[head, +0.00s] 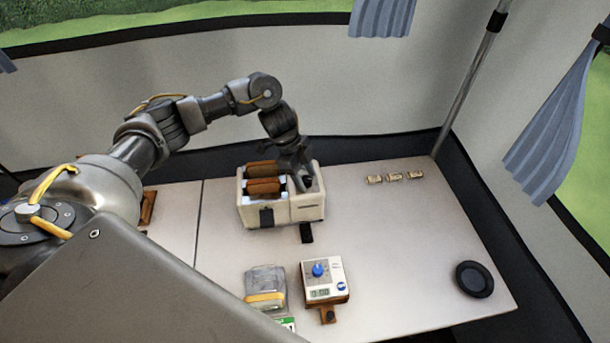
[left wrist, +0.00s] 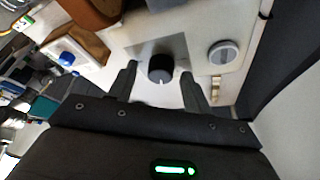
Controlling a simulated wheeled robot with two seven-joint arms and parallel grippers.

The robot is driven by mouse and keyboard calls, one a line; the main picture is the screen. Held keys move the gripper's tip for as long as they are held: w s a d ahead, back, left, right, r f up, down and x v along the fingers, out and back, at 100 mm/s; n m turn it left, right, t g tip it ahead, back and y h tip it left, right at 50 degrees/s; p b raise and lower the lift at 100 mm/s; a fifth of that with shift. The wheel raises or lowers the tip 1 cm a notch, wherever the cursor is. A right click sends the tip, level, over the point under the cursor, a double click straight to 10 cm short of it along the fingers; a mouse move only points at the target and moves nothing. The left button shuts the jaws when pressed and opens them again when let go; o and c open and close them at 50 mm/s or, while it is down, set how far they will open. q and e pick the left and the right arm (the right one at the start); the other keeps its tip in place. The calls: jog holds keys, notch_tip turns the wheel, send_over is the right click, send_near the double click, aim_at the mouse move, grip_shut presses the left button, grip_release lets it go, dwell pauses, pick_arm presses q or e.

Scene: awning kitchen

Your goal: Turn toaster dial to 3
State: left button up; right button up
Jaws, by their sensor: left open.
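The cream toaster (head: 306,211) stands on the table with two brown bread slices (head: 264,187) upright in its slots. Its black dial (left wrist: 160,68), with a small white mark, shows in the left wrist view on a grey panel; I cannot read any numbers. My left gripper (head: 299,183) is over the toaster's right end. In the left wrist view the left gripper (left wrist: 158,84) is open, its two fingers on either side of the dial; I cannot tell whether they touch it. In the head view my gripper hides the dial. My right gripper is not in view.
A round grey button (left wrist: 223,53) sits beside the dial. In front of the toaster are a white timer box with a blue knob (head: 319,270) and a clear bag (head: 265,284). A black round dish (head: 474,279) lies at right; small wrapped pieces (head: 394,177) lie behind it.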

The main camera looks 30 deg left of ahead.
pick_arm(q)
jog(key=v, duration=1)
jog(key=shift+r+b, duration=0.35)
jog(key=shift+b, duration=0.1)
jog(key=shift+a, duration=0.1)
